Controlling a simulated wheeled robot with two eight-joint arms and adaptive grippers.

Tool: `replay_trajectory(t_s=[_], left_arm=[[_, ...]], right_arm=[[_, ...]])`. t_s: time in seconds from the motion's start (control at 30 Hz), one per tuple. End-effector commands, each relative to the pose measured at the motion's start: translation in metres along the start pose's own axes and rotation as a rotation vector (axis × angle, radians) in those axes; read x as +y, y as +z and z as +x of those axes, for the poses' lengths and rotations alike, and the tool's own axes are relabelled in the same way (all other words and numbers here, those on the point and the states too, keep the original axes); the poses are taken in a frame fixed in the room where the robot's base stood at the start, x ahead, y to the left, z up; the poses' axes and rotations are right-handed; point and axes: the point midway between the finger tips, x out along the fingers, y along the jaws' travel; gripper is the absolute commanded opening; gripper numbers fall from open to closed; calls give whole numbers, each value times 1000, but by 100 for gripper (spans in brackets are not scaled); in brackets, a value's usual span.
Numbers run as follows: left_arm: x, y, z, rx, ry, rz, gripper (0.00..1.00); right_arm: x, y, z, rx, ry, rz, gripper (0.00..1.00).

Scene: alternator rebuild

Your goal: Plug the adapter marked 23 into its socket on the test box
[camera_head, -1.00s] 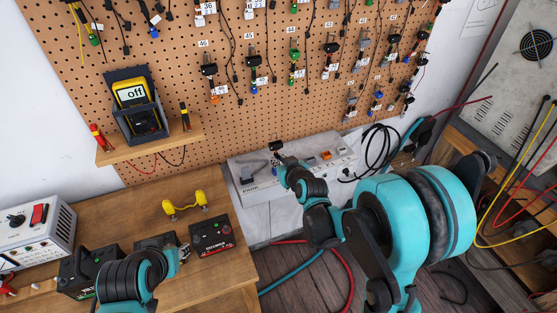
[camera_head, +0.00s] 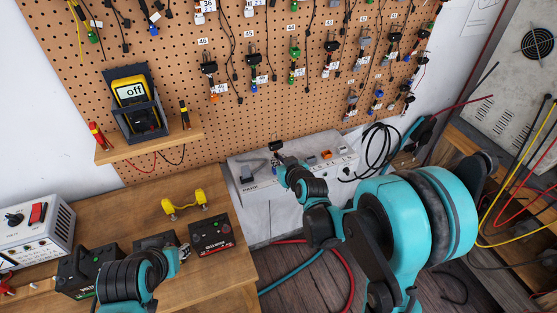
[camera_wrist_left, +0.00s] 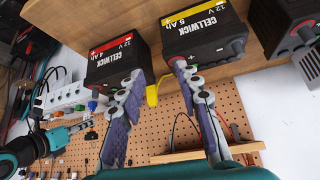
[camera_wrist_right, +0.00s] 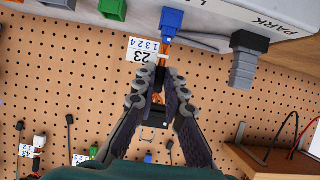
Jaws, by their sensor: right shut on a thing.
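The adapter marked 23 (camera_wrist_right: 158,82) is held between the fingertips of my right gripper (camera_wrist_right: 158,78) in the right wrist view. It is mostly dark with orange parts, and its white tag (camera_wrist_right: 143,50) reads 23 and 1324. Its upper end is close to a blue part (camera_wrist_right: 171,20) on the test box (camera_wrist_right: 210,14); I cannot tell whether they touch. My left gripper (camera_wrist_left: 162,82) is open and empty, near the batteries.
A dark grey plug (camera_wrist_right: 243,58) projects from the box beside the blue part, and a green one (camera_wrist_right: 112,8) is on the other side. The pegboard (camera_head: 180,90) holds several tagged adapters. Batteries (camera_head: 212,233) and a yellow object (camera_head: 185,204) occupy the wooden bench (camera_head: 120,208).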

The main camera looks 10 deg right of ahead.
Motion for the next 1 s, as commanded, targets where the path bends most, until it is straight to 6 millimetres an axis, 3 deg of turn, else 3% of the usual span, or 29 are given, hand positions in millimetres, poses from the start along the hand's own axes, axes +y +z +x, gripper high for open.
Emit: replay_trajectory(t_s=[0.13,0.2,0.27,0.67,1.0], left_arm=[[0,0,0,0,0,0,34],[0,0,0,0,0,0,34],[0,0,0,0,0,0,34],[0,0,0,0,0,0,34],[0,0,0,0,0,0,34]], right_arm=[[0,0,0,0,0,0,0],[0,0,0,0,0,0,24],[0,0,0,0,0,0,35],[0,0,-7,0,0,1,35],[0,0,-69,0,1,1,35]])
